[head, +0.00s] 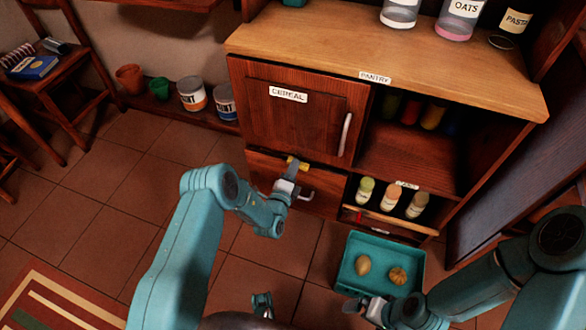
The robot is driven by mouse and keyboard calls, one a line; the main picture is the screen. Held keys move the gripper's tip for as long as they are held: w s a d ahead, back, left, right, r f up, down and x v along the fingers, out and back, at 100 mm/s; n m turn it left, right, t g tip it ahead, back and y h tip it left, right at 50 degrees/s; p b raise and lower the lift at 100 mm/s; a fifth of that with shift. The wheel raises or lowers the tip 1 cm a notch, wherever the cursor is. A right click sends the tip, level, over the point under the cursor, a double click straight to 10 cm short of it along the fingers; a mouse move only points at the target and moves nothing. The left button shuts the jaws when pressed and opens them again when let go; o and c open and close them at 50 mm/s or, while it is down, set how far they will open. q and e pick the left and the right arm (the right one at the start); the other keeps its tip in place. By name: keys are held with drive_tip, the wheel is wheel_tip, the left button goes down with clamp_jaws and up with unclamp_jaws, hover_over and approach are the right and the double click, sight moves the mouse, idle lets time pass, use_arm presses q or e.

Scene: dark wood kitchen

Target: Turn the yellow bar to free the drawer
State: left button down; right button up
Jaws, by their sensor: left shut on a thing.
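The yellow bar (304,166) shows as a short piece at the top of the lower drawer (262,170), just under the cereal door. My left gripper (291,168) is at the bar and shut on it; its fingers hide most of the bar. The bar's full angle cannot be told. The drawer front is closed, and a metal handle (306,196) sticks out beside my gripper. My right gripper (364,308) is low at the front edge of the teal tray; whether its fingers are open or shut is too small to tell.
The teal tray (345,272) holds two small round foods. The cereal door (290,120) above is closed, with a vertical handle (345,134). Spice jars (390,198) stand on an open shelf to the right. Paint cans (192,95) stand at the left wall.

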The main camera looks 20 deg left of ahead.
use_arm(q)
drive_tip(key=shift+s+d+n, duration=0.1)
drive_tip(key=shift+n, duration=0.7)
drive_tip(key=c, duration=1)
unclamp_jaws()
drive_tip(key=shift+c, duration=0.2)
drive_tip(key=s+p, duration=0.4)
drive_tip(key=s, duration=1.2)
drive_tip(key=shift+s+a, duration=0.15)
drive_tip(key=shift+a, duration=0.15)
